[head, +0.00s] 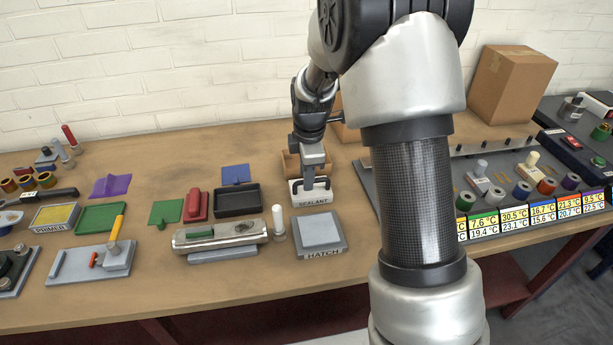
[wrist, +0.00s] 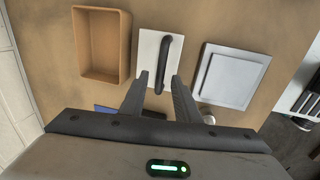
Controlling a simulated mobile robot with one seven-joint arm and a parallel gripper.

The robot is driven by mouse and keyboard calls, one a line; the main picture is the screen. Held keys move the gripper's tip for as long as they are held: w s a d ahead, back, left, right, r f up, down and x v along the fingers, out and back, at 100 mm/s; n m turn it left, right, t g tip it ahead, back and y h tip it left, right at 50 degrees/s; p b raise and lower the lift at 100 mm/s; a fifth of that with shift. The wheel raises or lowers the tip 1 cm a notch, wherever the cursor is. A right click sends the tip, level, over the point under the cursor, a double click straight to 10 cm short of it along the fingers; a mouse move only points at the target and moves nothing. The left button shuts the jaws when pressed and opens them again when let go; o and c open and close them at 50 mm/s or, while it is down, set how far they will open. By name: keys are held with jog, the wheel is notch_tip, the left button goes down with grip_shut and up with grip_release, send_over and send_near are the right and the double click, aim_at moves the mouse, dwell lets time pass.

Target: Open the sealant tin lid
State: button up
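The sealant tin (head: 312,200) stands on the workbench, its front label reading SEALANT. In the wrist view its top is a pale lid (wrist: 146,48) lying flat, with a long black handle (wrist: 163,60) across it. The lid looks shut. My gripper (head: 312,178) points down at the tin from above. In the wrist view my gripper (wrist: 160,76) is open, its two fingers apart on either side of the handle's near part. I see nothing held between them. Whether the fingers touch the handle or lid I cannot tell.
An open brown box (wrist: 101,48) stands beside the tin. A grey HATCH plate (head: 320,230) lies in front, with a white-topped peg (head: 278,222) to its left. A black tray (head: 237,200) is further left. A rack of spools and temperature displays (head: 515,218) fills the right.

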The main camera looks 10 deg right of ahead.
jog(key=shift+f, duration=0.2)
grip_shut()
jog(key=shift+w+r+p, duration=0.1)
jog(key=shift+r+p, duration=0.05)
jog(key=shift+p, duration=0.2)
